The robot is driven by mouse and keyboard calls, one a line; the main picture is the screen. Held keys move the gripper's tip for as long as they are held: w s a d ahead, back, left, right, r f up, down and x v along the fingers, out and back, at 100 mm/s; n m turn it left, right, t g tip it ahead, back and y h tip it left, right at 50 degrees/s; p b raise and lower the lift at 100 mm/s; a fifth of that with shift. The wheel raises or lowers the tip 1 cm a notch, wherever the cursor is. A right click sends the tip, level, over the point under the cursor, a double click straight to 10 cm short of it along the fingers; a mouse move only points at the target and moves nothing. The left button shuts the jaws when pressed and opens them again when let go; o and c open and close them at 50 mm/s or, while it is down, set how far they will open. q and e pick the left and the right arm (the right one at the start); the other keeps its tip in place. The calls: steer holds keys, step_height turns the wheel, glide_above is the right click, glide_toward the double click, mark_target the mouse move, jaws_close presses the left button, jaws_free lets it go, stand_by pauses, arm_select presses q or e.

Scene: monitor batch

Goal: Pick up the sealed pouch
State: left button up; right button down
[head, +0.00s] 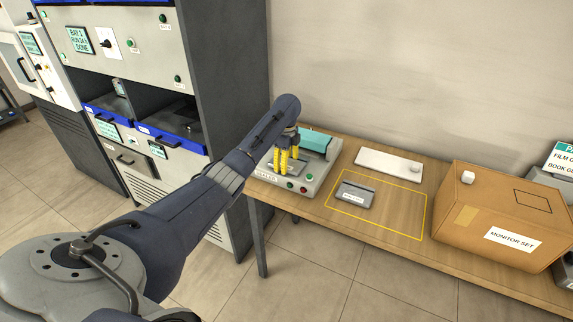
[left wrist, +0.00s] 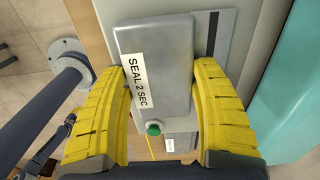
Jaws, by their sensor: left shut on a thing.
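My left gripper (head: 287,160) reaches down over the bench sealer (head: 320,180) with its yellow fingers pointing down. In the left wrist view the gripper (left wrist: 155,100) has a finger against each side of a smooth grey pouch (left wrist: 165,50). The fingers are shut on it. A white label reading SEAL 2 SEC shows along the pouch's left edge; I cannot tell whether it belongs to the pouch or the sealer. The fingers largely hide the pouch in the head view. My right gripper is not in view.
A grey labelled pack (head: 356,193) lies inside a yellow outline on the wooden bench (head: 395,222). A white tray (head: 388,164) lies behind it. A cardboard box (head: 500,215) stands on the right. A tall grey rack (head: 228,75) stands left of the bench.

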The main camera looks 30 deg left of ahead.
arm_select(q)
step_height(320, 180, up, 20)
steer(key=shift+f, duration=0.25)
stand_by(0.3)
stand_by(1.1)
